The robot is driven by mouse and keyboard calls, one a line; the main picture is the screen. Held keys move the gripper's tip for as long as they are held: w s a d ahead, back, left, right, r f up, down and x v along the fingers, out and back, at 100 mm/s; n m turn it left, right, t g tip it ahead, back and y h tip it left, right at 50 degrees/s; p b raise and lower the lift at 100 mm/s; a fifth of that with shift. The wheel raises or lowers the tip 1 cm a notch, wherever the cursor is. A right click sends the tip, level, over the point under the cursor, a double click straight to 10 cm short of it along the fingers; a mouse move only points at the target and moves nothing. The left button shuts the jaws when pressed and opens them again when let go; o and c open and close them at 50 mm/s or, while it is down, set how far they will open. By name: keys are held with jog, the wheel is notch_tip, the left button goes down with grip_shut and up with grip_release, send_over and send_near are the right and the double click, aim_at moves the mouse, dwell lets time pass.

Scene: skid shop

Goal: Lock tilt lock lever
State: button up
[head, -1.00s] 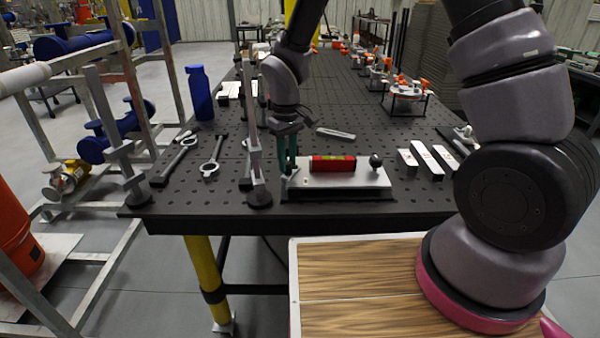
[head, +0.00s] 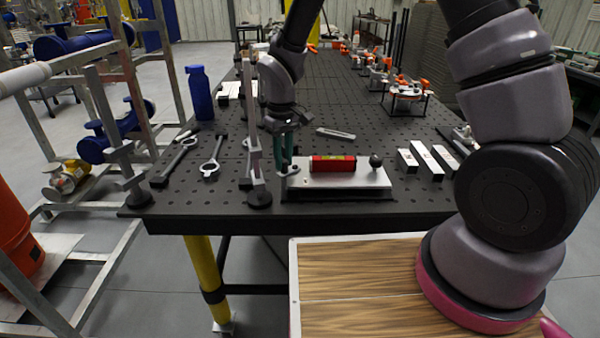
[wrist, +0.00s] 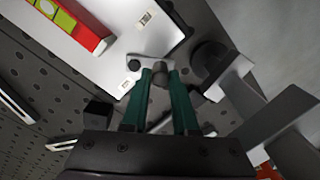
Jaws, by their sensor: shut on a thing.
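A pale metal plate (head: 345,182) lies on the near edge of the black table, with a red level (head: 333,164) on it. The tilt lock lever (wrist: 146,64) is a small silver lever at the plate's corner; it shows in the wrist view, with a dark round spot at one end. My gripper (wrist: 160,82) has green fingers shut on the lever's grey end. In the head view my gripper (head: 284,168) points down at the plate's left end, where the lever is mostly hidden. Two small pale labels sit on the plate either side of the lever.
A black ball knob (head: 376,161) stands at the plate's right. An upright metal clamp (head: 254,150) stands close left of my gripper. Wrenches (head: 210,160) and a blue bottle (head: 199,92) are farther left. Pale bars (head: 427,157) lie right of the plate.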

jog(key=shift+w+a, duration=0.15)
jog(key=shift+w, duration=0.3)
jog(key=shift+w+a, duration=0.1)
jog(key=shift+w, duration=0.4)
jog(key=shift+o, duration=0.3)
jog(key=shift+w, duration=0.15)
jog(key=o, duration=1.1)
jog(key=shift+o, duration=0.2)
jog(key=shift+r, duration=0.15)
